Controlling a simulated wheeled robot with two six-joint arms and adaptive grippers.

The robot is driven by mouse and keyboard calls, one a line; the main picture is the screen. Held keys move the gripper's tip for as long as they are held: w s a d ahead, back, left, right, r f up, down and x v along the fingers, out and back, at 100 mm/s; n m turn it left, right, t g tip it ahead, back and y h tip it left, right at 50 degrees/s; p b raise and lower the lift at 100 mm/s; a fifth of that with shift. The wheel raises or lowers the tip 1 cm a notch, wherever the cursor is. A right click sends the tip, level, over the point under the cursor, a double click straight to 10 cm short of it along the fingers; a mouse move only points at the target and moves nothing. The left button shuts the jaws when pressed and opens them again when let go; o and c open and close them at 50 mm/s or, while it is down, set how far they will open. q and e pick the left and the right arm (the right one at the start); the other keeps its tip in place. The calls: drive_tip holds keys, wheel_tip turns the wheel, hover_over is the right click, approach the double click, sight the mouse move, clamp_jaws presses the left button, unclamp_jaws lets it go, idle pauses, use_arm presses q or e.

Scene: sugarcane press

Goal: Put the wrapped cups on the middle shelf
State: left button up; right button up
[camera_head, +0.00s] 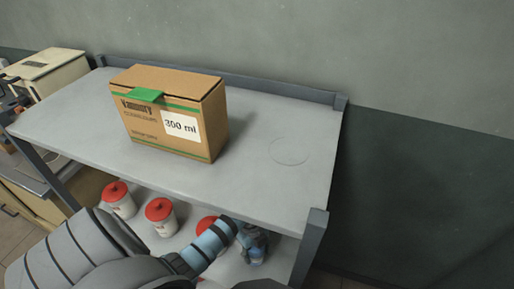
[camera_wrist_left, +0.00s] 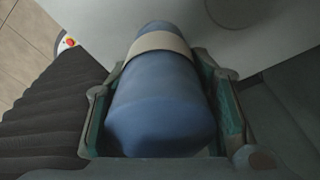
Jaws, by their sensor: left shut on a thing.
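My left gripper (camera_head: 252,243) is shut on the wrapped cups, at the front of the shelf unit by its right post. In the left wrist view, the wrapped cups (camera_wrist_left: 160,105) are a blue roll with a beige band, lying lengthwise between the gripper's fingers (camera_wrist_left: 160,125). In the head view the cups are small and mostly hidden by the gripper. The middle shelf (camera_head: 185,222) shows below the grey top shelf (camera_head: 245,165), partly covered by my left arm. My right gripper is not in view.
Red-lidded jars (camera_head: 118,198) stand on the middle shelf, left of my gripper. A cardboard box (camera_head: 170,112) marked "300 ml" stands on the top shelf. A faint circle (camera_head: 290,151) marks bare surface to its right. A dark corner post (camera_head: 309,248) stands right of my gripper.

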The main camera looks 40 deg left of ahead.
use_arm(q)
drive_tip(key=f, duration=0.3)
drive_tip(key=shift+w+a+f+b, duration=0.2)
drive_tip(key=shift+f+b, duration=0.1)
drive_tip(key=shift+b, duration=0.1)
drive_tip(key=shift+d, duration=0.1)
drive_tip(key=o, duration=1.4)
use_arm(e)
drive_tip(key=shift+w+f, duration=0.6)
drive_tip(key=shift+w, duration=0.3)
use_arm(q)
drive_tip(key=shift+r, duration=0.1)
drive_tip(key=r+p, duration=0.1)
drive_tip(key=r, duration=0.3)
drive_tip(key=a+r+p, duration=0.1)
drive_tip(key=r, duration=0.3)
drive_tip(key=r+p, duration=0.2)
drive_tip(key=r, duration=0.2)
drive_tip(key=shift+w+a, duration=0.15)
drive_tip(key=shift+a, duration=0.25)
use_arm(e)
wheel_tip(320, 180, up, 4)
use_arm(q)
drive_tip(key=shift+d+f, duration=0.15)
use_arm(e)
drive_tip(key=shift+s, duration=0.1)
